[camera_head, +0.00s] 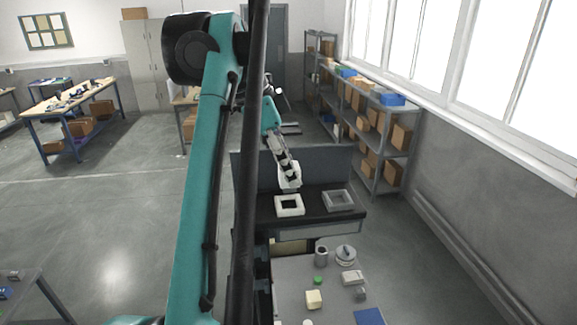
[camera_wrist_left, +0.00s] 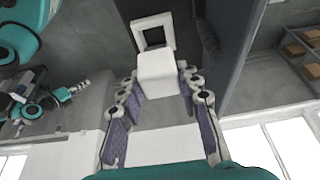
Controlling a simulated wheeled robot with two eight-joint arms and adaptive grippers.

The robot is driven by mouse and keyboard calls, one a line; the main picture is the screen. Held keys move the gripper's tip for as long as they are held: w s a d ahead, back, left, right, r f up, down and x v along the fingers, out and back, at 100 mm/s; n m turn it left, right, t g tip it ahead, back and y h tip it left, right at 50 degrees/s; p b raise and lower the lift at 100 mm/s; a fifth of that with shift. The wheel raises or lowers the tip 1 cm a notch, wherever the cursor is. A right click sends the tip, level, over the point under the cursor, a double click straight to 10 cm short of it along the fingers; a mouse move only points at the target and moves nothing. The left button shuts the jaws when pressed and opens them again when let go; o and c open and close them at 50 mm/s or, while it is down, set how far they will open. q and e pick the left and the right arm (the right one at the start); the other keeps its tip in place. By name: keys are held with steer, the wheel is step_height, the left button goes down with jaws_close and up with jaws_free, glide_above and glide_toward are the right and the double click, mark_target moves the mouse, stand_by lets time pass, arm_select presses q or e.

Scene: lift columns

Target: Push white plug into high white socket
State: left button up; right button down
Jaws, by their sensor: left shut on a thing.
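My left gripper (camera_head: 288,174) is shut on the white plug (camera_head: 291,183), a pale block that also shows between the fingers in the left wrist view (camera_wrist_left: 158,72). The high white socket (camera_head: 278,211) is a square frame with a dark opening on the raised black shelf. It also shows just beyond the plug in the left wrist view (camera_wrist_left: 139,36). The plug covers the socket's near edge there, and its opening looks empty. I cannot tell the exact gap. What looks like my right gripper (camera_wrist_left: 78,90) shows small at the left of the wrist view.
A grey square socket (camera_head: 329,205) sits right of the white one on the black shelf (camera_head: 313,212). A lower grey table (camera_head: 288,285) in front holds several small objects, including a cream block (camera_head: 313,299) and a blue pad (camera_head: 369,316). A dark panel (camera_head: 330,165) stands behind the shelf.

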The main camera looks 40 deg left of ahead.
mark_target(288, 185)
arm_select(q)
steer(key=shift+f+b, duration=1.35)
steer(key=shift+f, duration=0.75)
stand_by(0.3)
stand_by(0.4)
steer(key=o, duration=1.7)
steer(key=shift+r+p, duration=3.5)
steer(key=shift+r, duration=0.05)
steer(key=shift+f, duration=0.1)
